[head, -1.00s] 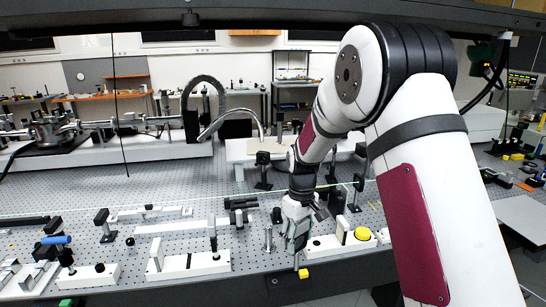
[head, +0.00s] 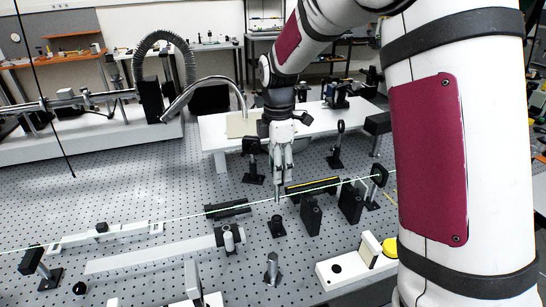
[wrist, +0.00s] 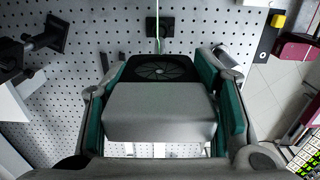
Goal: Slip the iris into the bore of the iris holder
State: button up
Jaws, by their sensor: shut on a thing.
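My gripper (head: 283,172) hangs over the optical table in the head view. In the wrist view its teal-padded fingers (wrist: 165,102) are shut on the iris (wrist: 160,69), a dark piece with a round, bladed face. A grey block hides part of it. A thin post shows below the fingertips in the head view. A short black holder with a round top, seemingly the iris holder (head: 277,227), stands on the table, nearer the camera than the fingertips.
A green beam crosses the table behind the black holder. Black blocks (head: 311,215) stand to its right, and a silver post (head: 272,268) stands in front. A rail with a mount (head: 229,238) lies to the left. A white bench (head: 210,135) is behind.

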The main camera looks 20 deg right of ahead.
aim_at(277, 194)
jog(key=shift+f, duration=0.1)
dwell(0.3)
jog(key=shift+f+b, duration=0.4)
jog(key=shift+f, duration=3.4)
jog(key=shift+f, duration=0.3)
jog(key=shift+f+b, duration=0.35)
jog(key=shift+f, duration=0.35)
jog(key=o, duration=1.4)
jog(key=shift+c, duration=0.2)
